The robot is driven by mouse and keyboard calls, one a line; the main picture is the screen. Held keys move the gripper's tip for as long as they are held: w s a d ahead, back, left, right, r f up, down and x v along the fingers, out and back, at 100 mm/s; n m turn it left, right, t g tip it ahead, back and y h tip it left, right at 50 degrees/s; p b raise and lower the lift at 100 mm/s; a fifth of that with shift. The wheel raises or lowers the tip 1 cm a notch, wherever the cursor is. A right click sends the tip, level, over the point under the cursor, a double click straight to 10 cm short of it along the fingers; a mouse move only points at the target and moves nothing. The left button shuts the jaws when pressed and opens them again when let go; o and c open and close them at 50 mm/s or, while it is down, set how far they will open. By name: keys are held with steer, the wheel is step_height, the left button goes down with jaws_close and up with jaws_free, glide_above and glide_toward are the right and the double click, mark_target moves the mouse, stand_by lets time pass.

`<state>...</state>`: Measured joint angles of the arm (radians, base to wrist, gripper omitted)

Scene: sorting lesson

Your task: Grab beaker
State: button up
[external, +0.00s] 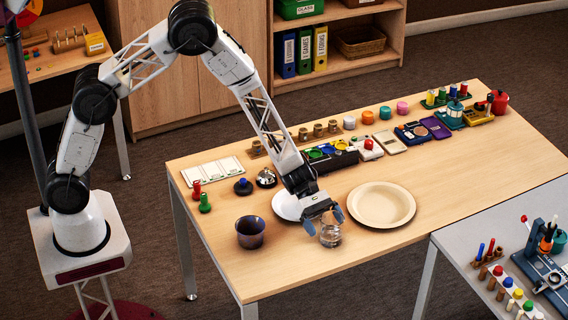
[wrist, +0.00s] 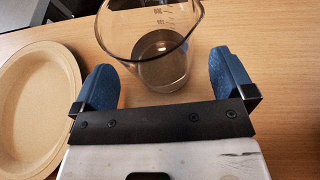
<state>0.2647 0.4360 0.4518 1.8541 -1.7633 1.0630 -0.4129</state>
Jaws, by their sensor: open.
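The beaker (external: 330,236) is clear glass with dark markings and stands upright on the wooden table, near its front edge. In the wrist view the beaker (wrist: 150,40) is just ahead of my gripper, and its lower part shows between the blue fingers. My gripper (external: 324,222) is open, one finger on each side of the beaker. In the wrist view my gripper (wrist: 170,82) shows a gap between each finger and the glass. I cannot tell how deep the fingers reach around it.
A beige plate (external: 414,205) lies close to the right of the beaker. Several small objects line the back of the table. The front table strip is clear.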

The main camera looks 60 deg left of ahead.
steer(key=shift+x, duration=0.95)
steer(key=c, duration=1)
steer(key=shift+r, duration=0.3)
steer(key=shift+c, duration=0.2)
step_height(320, 180, up, 9)
stand_by(0.6)
steer(key=shift+r, duration=0.2)
stand_by(0.8)
